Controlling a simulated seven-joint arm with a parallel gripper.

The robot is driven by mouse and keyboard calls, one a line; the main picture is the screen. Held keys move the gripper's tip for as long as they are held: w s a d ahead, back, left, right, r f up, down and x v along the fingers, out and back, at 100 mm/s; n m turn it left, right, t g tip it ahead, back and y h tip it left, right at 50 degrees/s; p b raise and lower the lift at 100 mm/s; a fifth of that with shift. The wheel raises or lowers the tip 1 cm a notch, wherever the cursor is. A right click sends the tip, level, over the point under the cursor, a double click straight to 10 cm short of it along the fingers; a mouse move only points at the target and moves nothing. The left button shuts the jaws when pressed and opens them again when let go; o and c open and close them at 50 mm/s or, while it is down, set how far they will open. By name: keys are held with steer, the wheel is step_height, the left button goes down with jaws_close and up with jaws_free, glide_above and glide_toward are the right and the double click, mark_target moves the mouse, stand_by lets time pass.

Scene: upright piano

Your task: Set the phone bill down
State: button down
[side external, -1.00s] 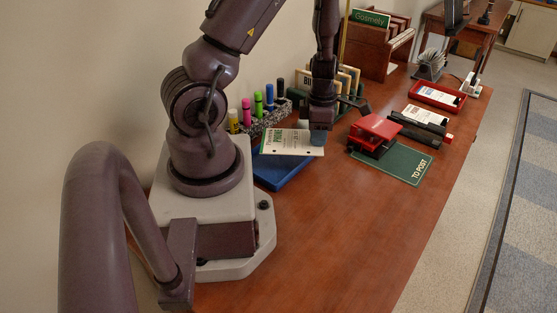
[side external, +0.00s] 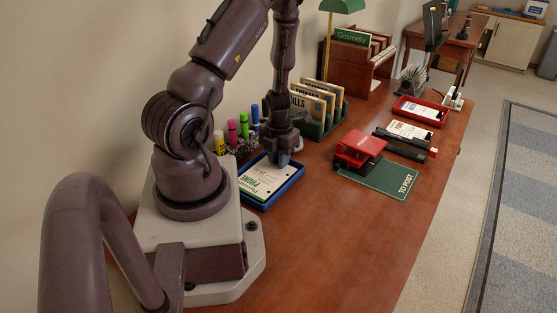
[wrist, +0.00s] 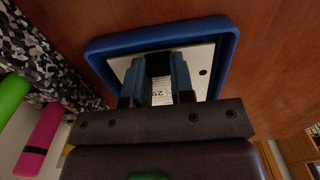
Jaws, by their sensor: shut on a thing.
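The phone bill (side external: 260,182) is a white sheet with green print and punched holes. It lies within the rim of the blue tray (side external: 291,181), at or just above the tray's floor; I cannot tell if it rests fully. My gripper (side external: 283,160) points down at the bill's far edge, shut on it. In the wrist view the bill (wrist: 203,60) spreads around and beyond my gripper's blue fingers (wrist: 162,78), inside the walls of the tray (wrist: 150,40). The fingers hide part of the sheet.
Highlighters (side external: 232,131) in a speckled holder stand behind the tray, by the wall. A green file rack (side external: 328,112) is close to the right of my gripper. A red hole punch (side external: 358,150) sits on a green mat (side external: 385,181). The desk front is clear.

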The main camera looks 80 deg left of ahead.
steer(key=shift+f, duration=0.35)
steer(key=shift+f, duration=0.15)
steer(key=c, duration=1)
jaws_free()
